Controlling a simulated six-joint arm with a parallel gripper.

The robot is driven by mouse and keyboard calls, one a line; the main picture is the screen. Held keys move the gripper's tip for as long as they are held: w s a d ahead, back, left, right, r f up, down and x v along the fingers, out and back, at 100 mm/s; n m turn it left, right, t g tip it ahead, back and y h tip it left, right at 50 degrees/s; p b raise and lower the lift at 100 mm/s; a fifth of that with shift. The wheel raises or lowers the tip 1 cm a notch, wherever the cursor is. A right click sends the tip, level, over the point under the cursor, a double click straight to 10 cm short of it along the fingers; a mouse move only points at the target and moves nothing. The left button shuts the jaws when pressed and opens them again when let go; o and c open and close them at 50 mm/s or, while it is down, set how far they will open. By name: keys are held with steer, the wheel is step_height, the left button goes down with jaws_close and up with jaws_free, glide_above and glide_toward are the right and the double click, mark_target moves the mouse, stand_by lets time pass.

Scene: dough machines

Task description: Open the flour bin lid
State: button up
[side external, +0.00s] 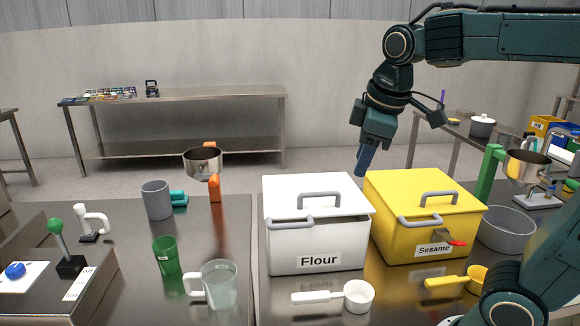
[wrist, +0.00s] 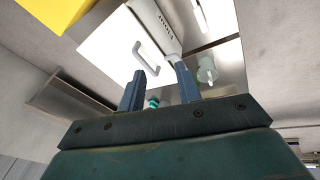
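The white flour bin (side external: 290,250) stands on the dark counter with its "Flour" label facing the front. Its white lid (side external: 285,186) lies on top, with a grey handle (side external: 320,197) on it. A second grey handle (side external: 290,222) is at the upper front edge. My gripper (side external: 365,162) is behind and above the bins, near the gap between the white and yellow bins, pointing down and apart from the lid. In the wrist view the fingers of my gripper (wrist: 159,86) are spread with nothing between them. The lid (wrist: 115,48) and handle (wrist: 147,58) show beyond them.
A white measuring cup (side external: 358,297) and a yellow one (side external: 476,279) lie in front. A clear jug (side external: 219,287) and green cup (side external: 166,256) stand left.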

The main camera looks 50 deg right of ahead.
steer(key=shift+s+a+f+m+t, duration=0.2)
steer(key=shift+s+f+m, duration=0.15)
steer(key=shift+s, duration=0.45)
steer(key=shift+s+a+f+m+t, duration=0.15)
steer(key=shift+s+a+f+m, duration=0.2)
steer(key=shift+s, duration=0.45)
steer(key=shift+s+a+f+m+t, duration=0.15)
steer(key=shift+s+m, duration=0.25)
steer(key=shift+s, duration=0.4)
steer(key=shift+c, duration=0.4)
steer(key=shift+w+f, duration=0.1)
steer(key=shift+f, duration=0.1)
jaws_close()
steer(key=w+a+f+n+t+h, duration=0.1)
steer(key=w+a+f+n+h, duration=0.2)
steer(key=n, duration=0.9)
steer(key=w+a+f+n+t+h, duration=0.2)
steer(key=w+a+f+n+h, duration=0.1)
steer(key=a+f+n, duration=0.6)
step_height(320, 180, down, 2)
steer(key=w+n, duration=0.1)
steer(key=n, duration=0.2)
steer(key=shift+f+h, duration=0.15)
steer(key=shift+h, duration=0.15)
